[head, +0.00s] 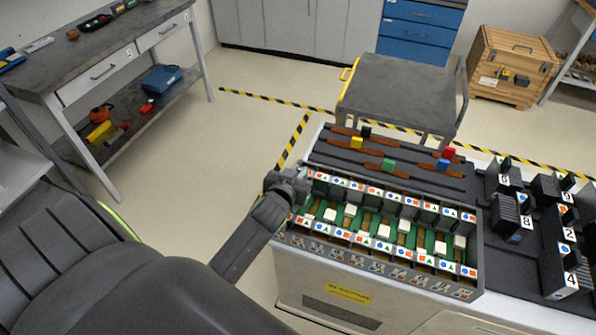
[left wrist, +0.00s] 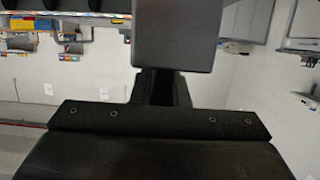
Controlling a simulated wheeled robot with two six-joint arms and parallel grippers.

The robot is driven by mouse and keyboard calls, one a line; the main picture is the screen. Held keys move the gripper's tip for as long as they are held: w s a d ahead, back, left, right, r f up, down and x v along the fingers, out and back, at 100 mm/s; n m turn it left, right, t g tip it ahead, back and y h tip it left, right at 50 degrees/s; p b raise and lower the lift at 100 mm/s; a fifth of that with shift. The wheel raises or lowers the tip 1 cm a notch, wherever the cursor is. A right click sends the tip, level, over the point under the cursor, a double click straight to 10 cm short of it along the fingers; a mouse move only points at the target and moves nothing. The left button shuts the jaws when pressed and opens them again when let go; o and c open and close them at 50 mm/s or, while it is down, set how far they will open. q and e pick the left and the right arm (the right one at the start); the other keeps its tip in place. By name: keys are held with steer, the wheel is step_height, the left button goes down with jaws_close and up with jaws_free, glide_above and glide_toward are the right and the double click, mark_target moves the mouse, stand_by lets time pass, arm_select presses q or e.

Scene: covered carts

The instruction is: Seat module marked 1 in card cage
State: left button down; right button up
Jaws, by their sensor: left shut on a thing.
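The card cage (head: 479,255) is a long, open-topped dark box on a white cart, with green slots, white blocks inside and rows of coloured shape labels. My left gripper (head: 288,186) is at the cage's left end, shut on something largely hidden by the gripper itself. In the left wrist view a dark grey block (left wrist: 175,40) stands at the gripper; no number shows on it. Dark modules marked 6 (head: 503,181), 8 (head: 526,223), 9 (head: 567,197), 2 (head: 568,235) and 4 (head: 571,281) stand right of the cage. I see no mark 1. My right gripper is not in view.
Behind the cage, dark rails hold brown strips and coloured blocks such as a green one (head: 388,165). A grey trolley (head: 400,90) stands beyond. A workbench (head: 100,52) is at the left, a wooden crate (head: 512,65) at the back right. Floor between is clear.

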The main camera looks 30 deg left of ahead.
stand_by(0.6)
arm_select(q)
steer(key=c, duration=1.3)
jaws_free()
steer(key=shift+f, duration=0.1)
steer(key=shift+s, duration=0.1)
steer(key=b+v, duration=0.2)
steer(key=v, duration=1.5)
steer(key=shift+s+d, duration=0.15)
steer(key=shift+d, duration=0.05)
